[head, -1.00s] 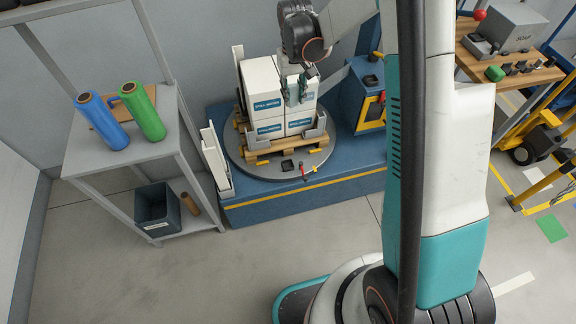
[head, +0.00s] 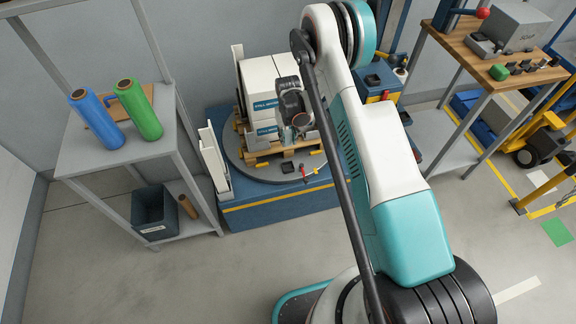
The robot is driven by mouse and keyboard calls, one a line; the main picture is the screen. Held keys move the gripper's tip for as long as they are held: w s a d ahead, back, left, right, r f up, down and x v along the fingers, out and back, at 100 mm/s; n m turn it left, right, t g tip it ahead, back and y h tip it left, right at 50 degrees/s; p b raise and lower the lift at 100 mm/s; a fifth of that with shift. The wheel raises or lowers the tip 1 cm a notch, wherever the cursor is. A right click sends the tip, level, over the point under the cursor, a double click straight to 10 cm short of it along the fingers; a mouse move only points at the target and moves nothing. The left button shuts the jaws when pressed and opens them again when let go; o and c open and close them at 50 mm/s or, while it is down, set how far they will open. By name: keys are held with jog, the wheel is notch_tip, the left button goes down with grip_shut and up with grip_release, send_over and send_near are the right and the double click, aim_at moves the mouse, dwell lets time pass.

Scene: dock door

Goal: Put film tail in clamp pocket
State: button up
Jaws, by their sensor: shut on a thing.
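My gripper (head: 291,132) is low at the front right of the stacked white boxes (head: 258,82), beside their front face. My dark wrist covers most of its fingers. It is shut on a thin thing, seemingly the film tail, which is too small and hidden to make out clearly. The boxes stand on a wooden pallet (head: 262,153) on a round grey turntable (head: 262,174). A small black block (head: 287,167) and a part with a red lever (head: 303,171) sit at the turntable's front rim, just below the gripper. I cannot make out the clamp pocket itself.
A grey shelf (head: 150,150) at left holds a blue roll (head: 97,118) and a green roll (head: 138,110), with a dark bin (head: 154,213) below. A wooden workbench (head: 500,62) stands at right. The floor in front of the blue platform (head: 285,205) is clear.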

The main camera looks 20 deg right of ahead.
notch_tip(320, 180, down, 17)
jog(key=b, duration=0.5)
jog(key=o, duration=0.9)
jog(key=shift+r, duration=0.1)
jog(key=shift+o, duration=0.2)
